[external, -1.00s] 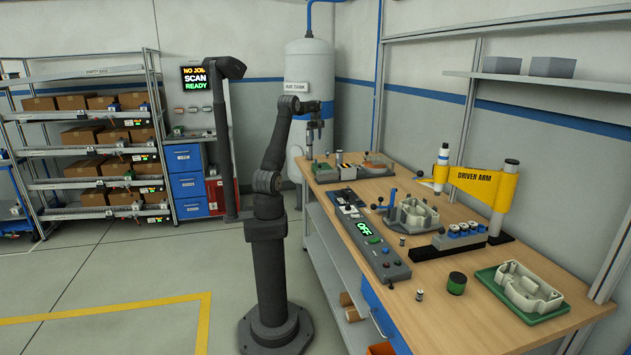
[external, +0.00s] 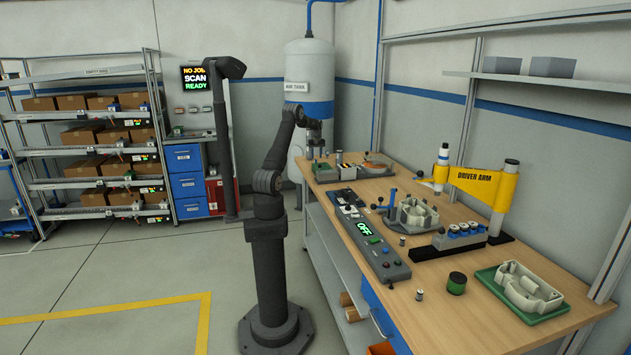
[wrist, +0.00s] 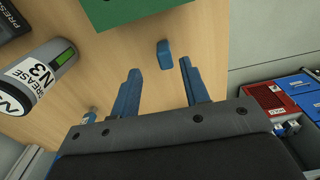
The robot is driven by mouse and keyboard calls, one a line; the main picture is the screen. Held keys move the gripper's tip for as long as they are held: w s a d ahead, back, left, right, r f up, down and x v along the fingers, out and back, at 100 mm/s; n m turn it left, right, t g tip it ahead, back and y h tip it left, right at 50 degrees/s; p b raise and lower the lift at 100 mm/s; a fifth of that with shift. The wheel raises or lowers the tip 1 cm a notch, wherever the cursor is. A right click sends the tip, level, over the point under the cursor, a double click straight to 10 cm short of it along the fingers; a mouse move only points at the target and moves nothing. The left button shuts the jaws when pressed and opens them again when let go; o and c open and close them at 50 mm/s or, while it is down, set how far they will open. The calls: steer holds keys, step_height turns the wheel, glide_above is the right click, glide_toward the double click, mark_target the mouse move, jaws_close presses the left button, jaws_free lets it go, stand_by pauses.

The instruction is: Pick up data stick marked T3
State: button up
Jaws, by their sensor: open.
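My gripper (external: 314,146) is low over the far left end of the workbench (external: 440,285). In the wrist view my gripper (wrist: 160,67) is open, with its two blue fingers apart and nothing between them. A small blue stick-like piece (wrist: 164,54) lies on the wood just beyond the fingertips, roughly in line with the gap. A second small blue piece (wrist: 89,115) shows left of the left finger. No T3 marking is readable on either piece, so I cannot tell which is the data stick.
A grey cylinder marked GREASE N3 (wrist: 38,76) lies left of the fingers. A green block or tray (wrist: 120,10) is beyond the blue piece. The bench edge is to the right, with blue and red bins (wrist: 275,98) past it.

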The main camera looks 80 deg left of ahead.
mark_target(316, 162)
steer(key=shift+s+f, duration=0.2)
steer(key=shift+f, duration=1.25)
steer(key=shift+s+f, duration=0.15)
steer(key=shift+f, duration=1.3)
jaws_close()
